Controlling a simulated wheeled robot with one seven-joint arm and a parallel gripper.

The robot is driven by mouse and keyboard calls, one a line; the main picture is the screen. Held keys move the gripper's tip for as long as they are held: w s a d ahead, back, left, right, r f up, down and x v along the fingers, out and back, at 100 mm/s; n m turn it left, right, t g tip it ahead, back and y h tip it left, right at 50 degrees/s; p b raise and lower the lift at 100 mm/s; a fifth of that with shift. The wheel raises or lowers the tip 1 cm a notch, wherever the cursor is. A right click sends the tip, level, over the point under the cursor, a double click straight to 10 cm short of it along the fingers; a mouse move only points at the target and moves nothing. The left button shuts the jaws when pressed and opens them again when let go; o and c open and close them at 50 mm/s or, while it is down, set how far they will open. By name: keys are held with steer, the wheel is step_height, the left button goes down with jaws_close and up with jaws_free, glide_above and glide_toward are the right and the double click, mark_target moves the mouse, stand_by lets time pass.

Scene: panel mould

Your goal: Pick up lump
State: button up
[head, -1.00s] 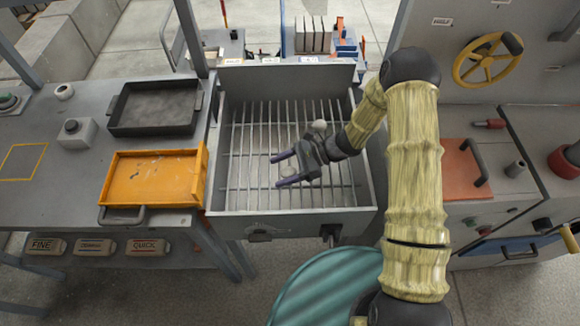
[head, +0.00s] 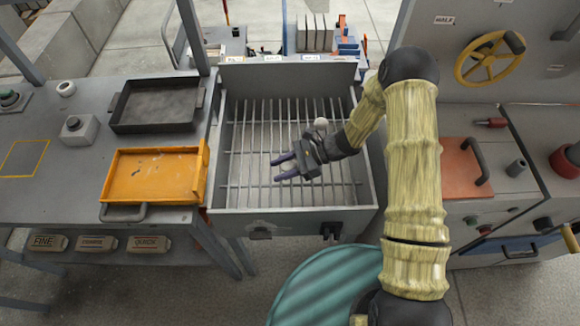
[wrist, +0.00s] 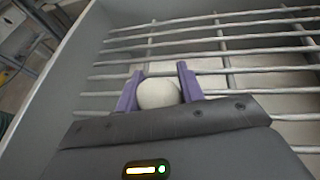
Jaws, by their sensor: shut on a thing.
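The lump (wrist: 158,94) is pale, off-white and rounded. In the wrist view it sits between the two purple fingers of my gripper (wrist: 159,82), which are shut on it. In the head view my gripper (head: 280,168) is over the middle of the barred grate, pointing left, with its fingers close together. The lump is too hard to make out there. I cannot tell how far above the bars it is.
The grate (head: 245,150) lies in a grey metal box with raised walls (head: 290,222). On the left bench are an orange tray (head: 150,178) and a dark tray (head: 155,105). A panel with a yellow wheel (head: 488,58) stands at right.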

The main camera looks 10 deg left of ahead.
mark_target(282, 166)
steer(key=shift+r, duration=0.1)
step_height(282, 166, up, 10)
steer(key=shift+f+b, duration=0.1)
steer(key=shift+b, duration=0.5)
steer(key=shift+w, duration=0.1)
stand_by(0.3)
